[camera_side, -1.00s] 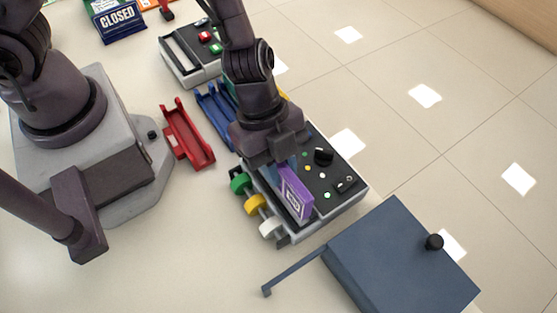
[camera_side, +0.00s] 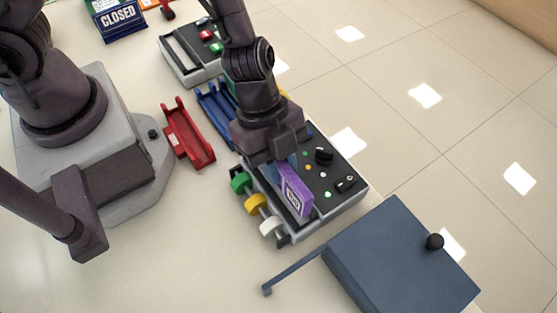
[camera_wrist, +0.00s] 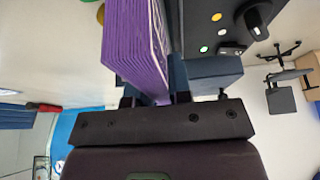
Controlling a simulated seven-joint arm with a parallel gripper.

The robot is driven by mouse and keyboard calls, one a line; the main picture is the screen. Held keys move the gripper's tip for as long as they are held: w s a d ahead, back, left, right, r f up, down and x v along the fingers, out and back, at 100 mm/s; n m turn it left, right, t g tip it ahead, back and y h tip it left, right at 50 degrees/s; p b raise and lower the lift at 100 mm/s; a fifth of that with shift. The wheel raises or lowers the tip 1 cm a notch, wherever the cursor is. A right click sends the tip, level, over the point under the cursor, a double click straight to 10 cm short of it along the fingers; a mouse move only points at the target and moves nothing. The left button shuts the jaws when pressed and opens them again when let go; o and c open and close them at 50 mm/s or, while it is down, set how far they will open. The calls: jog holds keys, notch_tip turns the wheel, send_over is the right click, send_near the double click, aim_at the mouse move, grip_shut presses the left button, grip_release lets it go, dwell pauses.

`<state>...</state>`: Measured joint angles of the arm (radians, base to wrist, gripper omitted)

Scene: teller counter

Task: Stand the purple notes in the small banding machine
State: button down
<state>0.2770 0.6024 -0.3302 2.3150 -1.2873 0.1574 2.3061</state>
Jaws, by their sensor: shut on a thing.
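The purple notes (camera_side: 295,192) form an upright bundle in my gripper (camera_side: 284,165), which is shut on them. In the wrist view the purple notes (camera_wrist: 138,45) stand edge-on between the fingers of my gripper (camera_wrist: 155,98). The banding machine below (camera_side: 342,190) has a dark top with knobs and small lights, and green, yellow and white rollers along its left side. The bundle is at the machine's slot, beside the dark panel. Whether its lower edge touches the slot floor cannot be seen.
A red tray (camera_side: 188,135) and a blue tray (camera_side: 215,112) lie to the left. A blue-grey box with a black knob (camera_side: 395,262) is at the front right. Bare counter lies at the front left.

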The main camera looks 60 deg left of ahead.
jog(key=shift+f, duration=0.1)
jog(key=shift+a+f, duration=0.1)
jog(key=shift+f, duration=0.85)
jog(key=c, duration=1)
grip_release()
jog(key=shift+o, duration=0.2)
jog(key=shift+r, duration=3.5)
